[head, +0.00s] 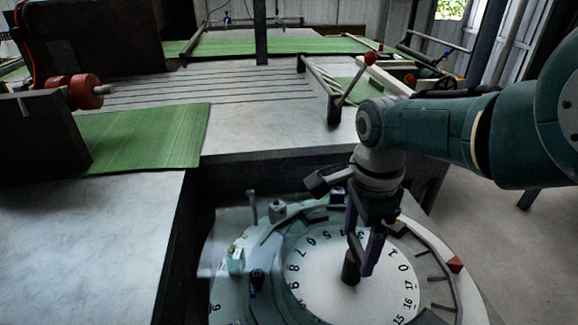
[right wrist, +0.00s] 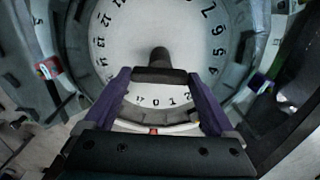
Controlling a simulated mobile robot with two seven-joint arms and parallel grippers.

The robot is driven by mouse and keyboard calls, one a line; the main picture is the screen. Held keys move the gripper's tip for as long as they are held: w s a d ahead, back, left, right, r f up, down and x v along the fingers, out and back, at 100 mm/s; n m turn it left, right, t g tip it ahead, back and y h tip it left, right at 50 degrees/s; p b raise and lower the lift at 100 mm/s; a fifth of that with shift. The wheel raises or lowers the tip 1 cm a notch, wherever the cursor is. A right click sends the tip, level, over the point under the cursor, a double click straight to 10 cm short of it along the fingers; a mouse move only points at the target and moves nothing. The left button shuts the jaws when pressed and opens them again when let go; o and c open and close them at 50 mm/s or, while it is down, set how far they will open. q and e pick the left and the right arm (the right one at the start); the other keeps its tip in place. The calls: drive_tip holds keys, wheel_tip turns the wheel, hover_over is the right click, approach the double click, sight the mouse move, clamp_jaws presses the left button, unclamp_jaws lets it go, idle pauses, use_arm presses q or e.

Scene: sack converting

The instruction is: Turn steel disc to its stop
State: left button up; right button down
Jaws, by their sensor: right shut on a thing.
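The steel disc (head: 322,275) is a pale round plate with black numbers around its edge, set in a grey ring at the bottom of the head view. It fills the top of the right wrist view (right wrist: 140,35). A short dark post (head: 350,270) stands up from the disc; it also shows in the right wrist view (right wrist: 160,57). My right gripper (head: 364,258) reaches down over the disc with its purple fingers shut on the dark post. The fingers hide part of the disc's numbers. My left gripper is not in view.
A red pointed marker (head: 455,264) sits on the ring's right side, near several short dark bars. A small greenish bottle (head: 236,261) stands at the ring's left. A red-knobbed lever (head: 370,58) rises behind my right arm. A grey table (head: 110,235) with green sheet (head: 150,135) lies left.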

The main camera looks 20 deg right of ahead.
unclamp_jaws()
drive_tip(key=shift+r, duration=0.1)
wheel_tip(320, 180, up, 10)
drive_tip(key=p, duration=0.8)
